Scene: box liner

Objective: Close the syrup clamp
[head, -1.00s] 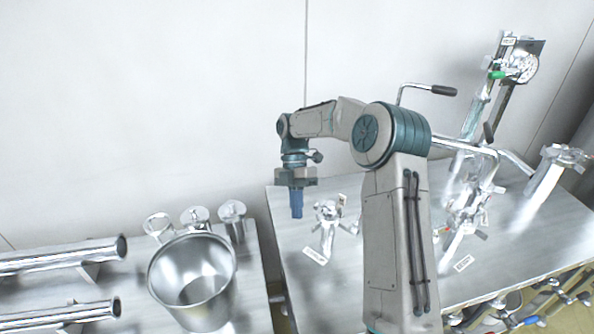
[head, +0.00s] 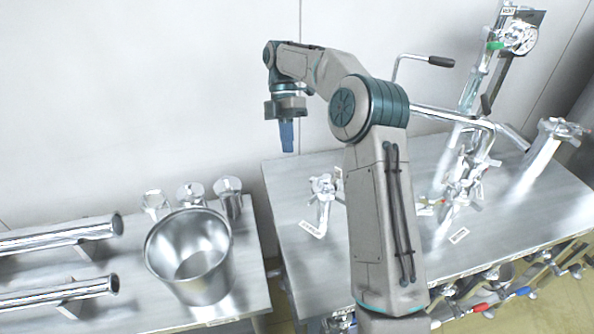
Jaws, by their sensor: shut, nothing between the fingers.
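My gripper (head: 288,149) points down with its blue fingers shut and empty. It hangs in the air above the table's left end, up and left of a shiny pipe fitting with a clamp (head: 323,187). The fitting stands on the steel table with a small white label (head: 312,229) at its foot; the text is too small to read surely. Another group of clamped fittings (head: 464,185) stands right of my arm, with a label (head: 459,235). I cannot tell which clamp is the syrup one, or whether either is open. My gripper touches neither fitting.
The steel table (head: 285,217) bears a tall gauge assembly (head: 518,38) and a bent pipe with a black grip (head: 441,62). Left, a lower table holds a steel bucket (head: 190,258), several small metal parts (head: 228,195) and tubes (head: 60,236). A gap separates the tables.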

